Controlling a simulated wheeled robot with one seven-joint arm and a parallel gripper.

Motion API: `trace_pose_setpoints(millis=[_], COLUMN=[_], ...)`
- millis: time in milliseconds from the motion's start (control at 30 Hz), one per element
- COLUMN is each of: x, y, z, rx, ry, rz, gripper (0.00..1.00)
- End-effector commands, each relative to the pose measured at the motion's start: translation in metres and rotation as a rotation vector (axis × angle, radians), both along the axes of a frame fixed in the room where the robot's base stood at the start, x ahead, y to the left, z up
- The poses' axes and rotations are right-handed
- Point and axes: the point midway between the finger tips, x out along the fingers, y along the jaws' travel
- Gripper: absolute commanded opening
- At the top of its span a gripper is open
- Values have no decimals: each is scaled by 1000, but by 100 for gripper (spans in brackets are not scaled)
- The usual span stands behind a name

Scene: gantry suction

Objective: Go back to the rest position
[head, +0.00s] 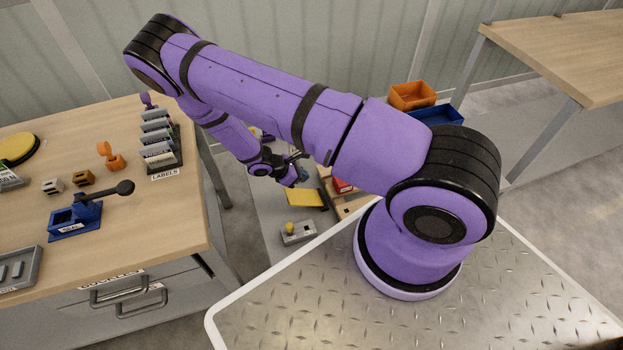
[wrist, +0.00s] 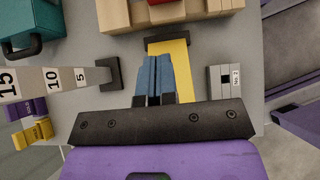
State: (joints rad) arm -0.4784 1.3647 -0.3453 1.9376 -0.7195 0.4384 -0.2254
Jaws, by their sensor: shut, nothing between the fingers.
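My gripper (wrist: 153,80) shows in the wrist view with its two blue fingers close together, shut and empty. It is above a grey surface, over a yellow strip (wrist: 181,62) that runs up to a dark end block. In the head view my purple arm reaches left and folds down, so my gripper (head: 296,165) hangs in the gap beyond the left table. A yellow piece (head: 304,197) lies below it there. Whether the fingers touch the strip cannot be told.
The left wooden table (head: 185,218) holds a blue press (head: 75,218), an orange piece (head: 113,160) and a labels rack (head: 163,158). An orange bin (head: 412,95) and a blue bin (head: 437,115) are behind my arm. A numbered scale (wrist: 50,80) stands left of my gripper in the wrist view.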

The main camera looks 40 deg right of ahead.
Motion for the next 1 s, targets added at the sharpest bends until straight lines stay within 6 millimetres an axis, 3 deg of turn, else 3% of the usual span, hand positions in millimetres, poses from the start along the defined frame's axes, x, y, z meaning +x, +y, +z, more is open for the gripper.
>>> trace_pose_setpoints(millis=[433, 533, 667, 1000], x=[4, 10, 23, 51], y=[10, 14, 23, 43], z=[13, 24, 57, 171], rx=[2, 11, 37, 131], ry=[-5, -25, -83, -260], rz=[-4, -25, -86, -289], gripper=[0, 0, 0, 0])
